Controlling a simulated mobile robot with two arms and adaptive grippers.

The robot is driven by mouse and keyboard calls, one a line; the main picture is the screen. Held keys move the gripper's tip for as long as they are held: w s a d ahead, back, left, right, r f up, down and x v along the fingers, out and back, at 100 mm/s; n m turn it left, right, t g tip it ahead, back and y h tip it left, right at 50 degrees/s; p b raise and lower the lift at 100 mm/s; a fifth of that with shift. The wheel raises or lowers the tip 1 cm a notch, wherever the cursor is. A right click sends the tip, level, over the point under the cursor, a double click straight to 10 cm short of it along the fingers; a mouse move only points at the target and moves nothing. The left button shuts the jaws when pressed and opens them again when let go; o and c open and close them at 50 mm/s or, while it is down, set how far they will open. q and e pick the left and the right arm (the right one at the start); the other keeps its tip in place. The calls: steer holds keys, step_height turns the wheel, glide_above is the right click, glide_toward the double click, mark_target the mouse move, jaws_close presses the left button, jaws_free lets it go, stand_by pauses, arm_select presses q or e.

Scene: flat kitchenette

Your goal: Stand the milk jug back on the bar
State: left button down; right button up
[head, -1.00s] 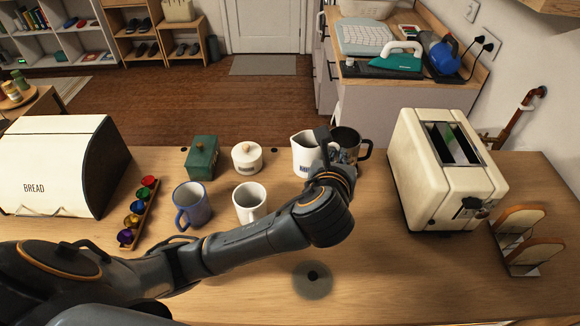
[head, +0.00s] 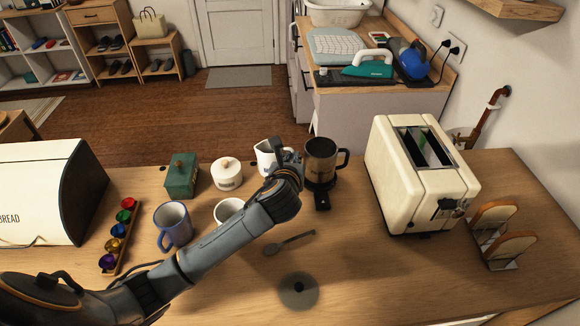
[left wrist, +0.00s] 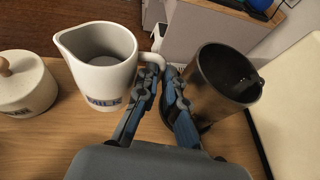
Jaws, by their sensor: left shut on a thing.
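The white milk jug (head: 266,158), with a spout and a dark "MILK" label, is upright at the far side of the bar (head: 365,262). It shows clearly in the left wrist view (left wrist: 100,75). My left gripper (head: 287,160) is at its right side. In the left wrist view the gripper's fingers (left wrist: 160,72) are shut on the jug's handle (left wrist: 157,45). My gripper and forearm hide part of the jug in the head view. I cannot tell whether its base touches the bar. My right gripper is not in view.
A dark mug (head: 320,160) stands close right of my gripper, with the toaster (head: 425,180) beyond. A white lidded pot (head: 227,174) and green box (head: 181,178) stand left. A white mug (head: 229,208), blue mug (head: 172,225) and spoon (head: 288,243) are nearer.

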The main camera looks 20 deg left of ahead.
arm_select(q)
steer(key=shift+w+a+f, duration=0.15)
steer(key=shift+a+f, duration=0.05)
steer(key=shift+f, duration=0.85)
steer(key=shift+w+a+f, duration=0.15)
steer(key=shift+f, duration=0.9)
steer(key=shift+f, duration=0.1)
steer(key=c, duration=1.5)
jaws_free()
steer(key=shift+o, duration=0.2)
steer(key=v, duration=1.2)
